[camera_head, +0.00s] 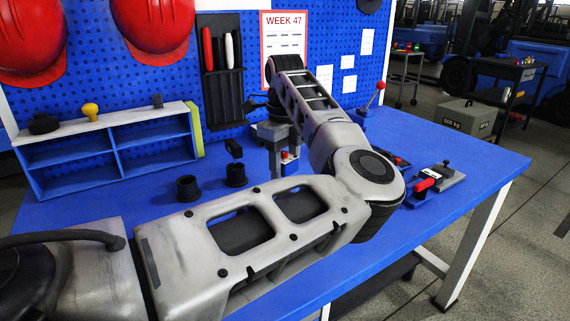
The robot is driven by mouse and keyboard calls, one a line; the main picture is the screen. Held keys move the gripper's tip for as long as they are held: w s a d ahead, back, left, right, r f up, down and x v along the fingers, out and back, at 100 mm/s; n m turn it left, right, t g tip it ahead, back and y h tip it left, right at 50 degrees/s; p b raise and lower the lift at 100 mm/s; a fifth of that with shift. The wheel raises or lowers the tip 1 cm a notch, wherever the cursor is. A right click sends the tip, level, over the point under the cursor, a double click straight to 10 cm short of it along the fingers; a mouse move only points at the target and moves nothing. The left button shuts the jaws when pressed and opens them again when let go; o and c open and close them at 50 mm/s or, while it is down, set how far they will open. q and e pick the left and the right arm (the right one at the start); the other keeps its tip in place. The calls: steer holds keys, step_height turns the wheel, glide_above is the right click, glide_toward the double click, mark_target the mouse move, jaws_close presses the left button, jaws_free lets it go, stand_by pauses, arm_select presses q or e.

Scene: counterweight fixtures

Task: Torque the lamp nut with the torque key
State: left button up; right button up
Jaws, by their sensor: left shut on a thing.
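My left arm reaches across the bench and its forearm runs up to the back. I cannot make out the lamp nut; the arm covers part of that area. My right gripper is out of view.
A blue shelf unit (115,165) with knobs on top stands at the left. Two black cups, one nearer (188,189) and one farther (236,176), stand before the arm. A red-ball lever (376,93) is behind it. A red-handled clamp (424,185) sits at the right.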

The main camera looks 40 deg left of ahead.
arm_select(q)
steer(key=shift+f+b, duration=0.35)
steer(key=shift+f, duration=0.1)
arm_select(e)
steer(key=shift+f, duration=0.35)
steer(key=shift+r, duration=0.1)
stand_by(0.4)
arm_select(q)
steer(key=m, duration=0.5)
steer(key=shift+m+b, duration=0.3)
steer(key=shift+m, duration=0.6)
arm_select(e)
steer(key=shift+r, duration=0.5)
arm_select(q)
steer(key=shift+m, duration=0.3)
